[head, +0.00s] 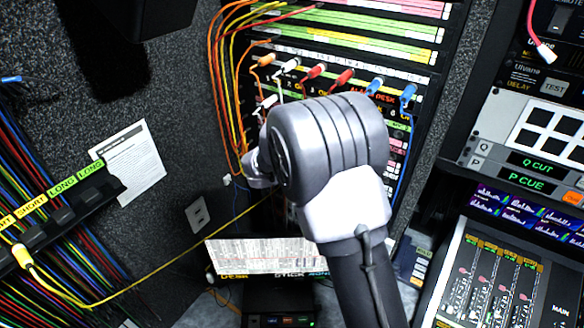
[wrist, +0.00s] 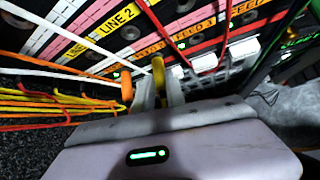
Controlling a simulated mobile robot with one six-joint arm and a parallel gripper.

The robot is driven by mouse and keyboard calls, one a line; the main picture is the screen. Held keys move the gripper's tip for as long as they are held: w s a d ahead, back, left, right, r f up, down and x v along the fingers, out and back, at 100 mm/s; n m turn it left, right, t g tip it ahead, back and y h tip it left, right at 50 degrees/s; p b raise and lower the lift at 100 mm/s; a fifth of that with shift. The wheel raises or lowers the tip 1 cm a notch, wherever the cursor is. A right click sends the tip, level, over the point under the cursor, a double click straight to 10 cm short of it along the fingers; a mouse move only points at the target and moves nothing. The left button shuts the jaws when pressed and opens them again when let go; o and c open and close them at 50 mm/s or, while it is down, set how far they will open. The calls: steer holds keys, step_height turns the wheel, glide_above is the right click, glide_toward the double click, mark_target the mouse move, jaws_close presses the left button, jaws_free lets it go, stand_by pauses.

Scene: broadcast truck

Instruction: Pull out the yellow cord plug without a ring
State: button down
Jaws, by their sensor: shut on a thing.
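In the wrist view, my gripper (wrist: 157,92) is shut on a yellow plug (wrist: 158,72) at the patch panel (wrist: 115,52). An orange plug (wrist: 126,86) sits just left of the fingers. I cannot see a ring on the held plug, and its tip is hidden. In the head view, my arm hides the fingers and the held plug. A thin yellow cord (head: 150,287) runs behind my arm from a yellow plug (head: 22,258) at the cord rack on the left. I cannot tell whether it joins the held plug.
Orange, white, red and blue plugs (head: 408,96) fill a panel row above my arm. Orange and yellow cords (head: 222,90) hang along the panel's left side. White and red cords cross the wrist view close to the fingers. A console (head: 495,275) stands at right.

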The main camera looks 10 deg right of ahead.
steer(key=shift+s+a+b, duration=0.7)
steer(key=shift+s+a, duration=0.45)
steer(key=shift+a, duration=0.05)
stand_by(1.1)
steer(key=shift+s+a+b, duration=0.6)
steer(key=shift+s+a, duration=0.5)
steer(key=shift+s, duration=0.05)
steer(key=shift+s+a+b, duration=0.35)
steer(key=shift+s+a, duration=0.7)
steer(key=shift+s+a, duration=0.1)
